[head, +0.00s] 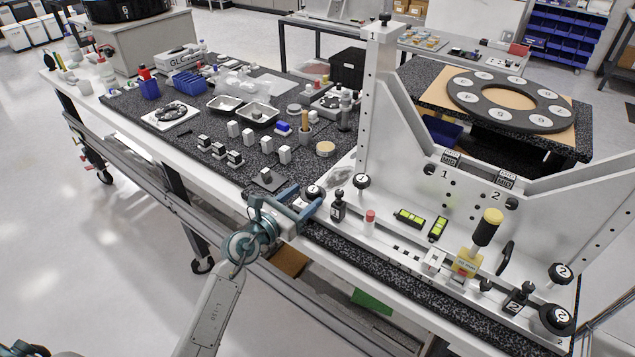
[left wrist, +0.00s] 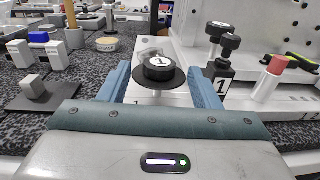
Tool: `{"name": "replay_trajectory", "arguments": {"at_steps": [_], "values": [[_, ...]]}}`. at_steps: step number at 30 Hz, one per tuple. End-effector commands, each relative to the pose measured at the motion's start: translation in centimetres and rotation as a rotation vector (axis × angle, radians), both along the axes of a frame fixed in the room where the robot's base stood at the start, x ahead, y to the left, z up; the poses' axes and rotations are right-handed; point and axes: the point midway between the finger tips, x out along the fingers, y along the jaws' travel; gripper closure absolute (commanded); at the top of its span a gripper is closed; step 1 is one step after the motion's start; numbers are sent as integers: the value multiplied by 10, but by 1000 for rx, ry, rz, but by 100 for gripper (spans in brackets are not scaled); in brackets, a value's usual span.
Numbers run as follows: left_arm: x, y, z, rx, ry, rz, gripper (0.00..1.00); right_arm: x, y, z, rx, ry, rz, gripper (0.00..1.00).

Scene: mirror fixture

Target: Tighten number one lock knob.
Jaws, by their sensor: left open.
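The number one lock knob (left wrist: 160,68), black with a white "1" cap and a wide dark flange, stands between my left gripper's fingers (left wrist: 160,88) in the left wrist view. The blue fingers are open, one on each side of it; I cannot tell whether they touch it. In the head view the knob (head: 313,191) is at the left end of the white fixture base, at the tips of my left gripper (head: 302,200). Another black knob marked 1 (left wrist: 219,29) stands behind and right, also seen in the head view (head: 361,181). My right gripper is not in view.
A black block marked 1 (left wrist: 218,82) and a red-topped cylinder (left wrist: 272,72) stand close right. The fixture's upright plate (head: 382,120) rises behind. Knobs marked 2 (head: 557,319) are at the far right. Small blocks (head: 284,155) crowd the dark mat to the left.

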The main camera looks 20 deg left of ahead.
Motion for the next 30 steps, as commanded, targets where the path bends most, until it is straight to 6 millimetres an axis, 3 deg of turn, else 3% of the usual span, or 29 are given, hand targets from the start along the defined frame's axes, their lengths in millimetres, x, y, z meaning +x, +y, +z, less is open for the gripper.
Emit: {"name": "replay_trajectory", "arguments": {"at_steps": [3, 9, 21, 28, 30], "values": [[22, -10, 3, -4, 0, 0, 43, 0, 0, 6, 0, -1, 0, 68], [45, -20, 1, -2, 0, -1, 43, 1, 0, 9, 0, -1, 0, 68], [51, -23, 0, -2, 1, -1, 43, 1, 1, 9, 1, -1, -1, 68], [51, -23, 0, -2, 1, -1, 87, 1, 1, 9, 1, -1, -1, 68], [51, -22, 0, -2, 1, -2, 87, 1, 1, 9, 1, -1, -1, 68]]}}
